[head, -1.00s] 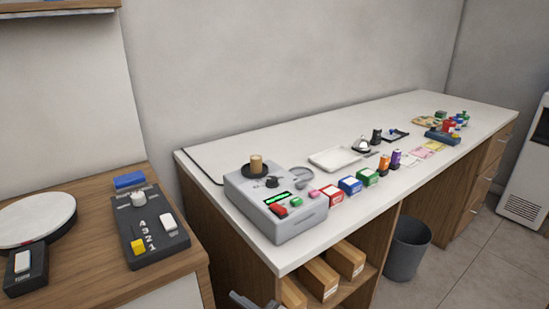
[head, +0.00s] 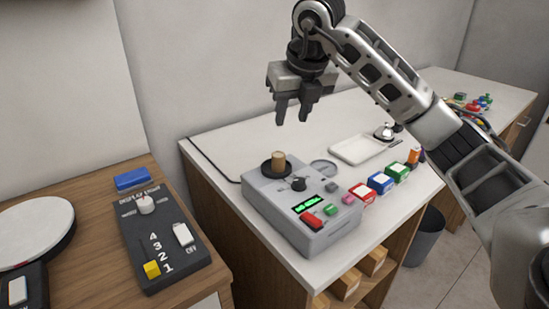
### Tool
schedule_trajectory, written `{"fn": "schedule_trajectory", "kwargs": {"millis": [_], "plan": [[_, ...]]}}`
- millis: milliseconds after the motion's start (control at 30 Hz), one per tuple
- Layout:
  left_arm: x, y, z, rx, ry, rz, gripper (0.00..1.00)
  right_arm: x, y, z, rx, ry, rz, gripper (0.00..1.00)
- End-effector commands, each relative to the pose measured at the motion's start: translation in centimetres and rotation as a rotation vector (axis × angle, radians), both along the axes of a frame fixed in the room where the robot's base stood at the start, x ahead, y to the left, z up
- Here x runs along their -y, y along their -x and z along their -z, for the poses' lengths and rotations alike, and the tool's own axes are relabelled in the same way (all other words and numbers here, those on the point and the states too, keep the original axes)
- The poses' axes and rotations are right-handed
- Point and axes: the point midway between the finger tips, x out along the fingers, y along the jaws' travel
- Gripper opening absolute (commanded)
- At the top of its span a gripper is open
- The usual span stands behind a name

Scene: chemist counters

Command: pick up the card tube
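The card tube (head: 278,160) is a short tan cylinder. It stands upright on a round black plate (head: 268,172) on top of a grey device (head: 300,225) with a green display. My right gripper (head: 293,122) hangs above the tube and slightly to its right in the picture, fingers pointing down. Its fingers are apart with nothing between them. It does not touch the tube. My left gripper is not in view.
A black knob (head: 298,184) stands on the device close to the tube. Small coloured boxes, such as a blue one (head: 380,182), and a white tray (head: 362,149) lie to the right. A wooden counter with a black control panel (head: 163,243) is at left.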

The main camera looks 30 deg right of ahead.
Motion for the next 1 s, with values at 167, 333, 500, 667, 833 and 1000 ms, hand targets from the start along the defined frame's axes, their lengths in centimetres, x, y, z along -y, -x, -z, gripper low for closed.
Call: {"fn": "schedule_trajectory", "kwargs": {"millis": [167, 333, 500, 667, 833, 1000], "plan": [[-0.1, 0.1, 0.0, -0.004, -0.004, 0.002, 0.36, 0.3, -1.2, 3.4, -0.009, 0.001, 0.002, 0.35], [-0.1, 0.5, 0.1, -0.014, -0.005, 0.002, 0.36, 0.4, -2.6, 6.7, -0.008, 0.0, -0.001, 0.35], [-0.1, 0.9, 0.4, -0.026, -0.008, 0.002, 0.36, 0.6, -3.5, 8.8, -0.005, -0.001, -0.003, 0.35], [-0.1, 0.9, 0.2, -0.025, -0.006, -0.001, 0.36, 0.7, -4.0, 9.5, -0.003, 0.0, -0.003, 0.35], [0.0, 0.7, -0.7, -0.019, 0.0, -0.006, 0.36, 0.7, -5.2, 11.5, -0.007, -0.003, -0.004, 0.35], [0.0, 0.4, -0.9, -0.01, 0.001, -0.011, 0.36, 0.9, -6.1, 13.5, -0.005, -0.001, -0.004, 0.35]]}}
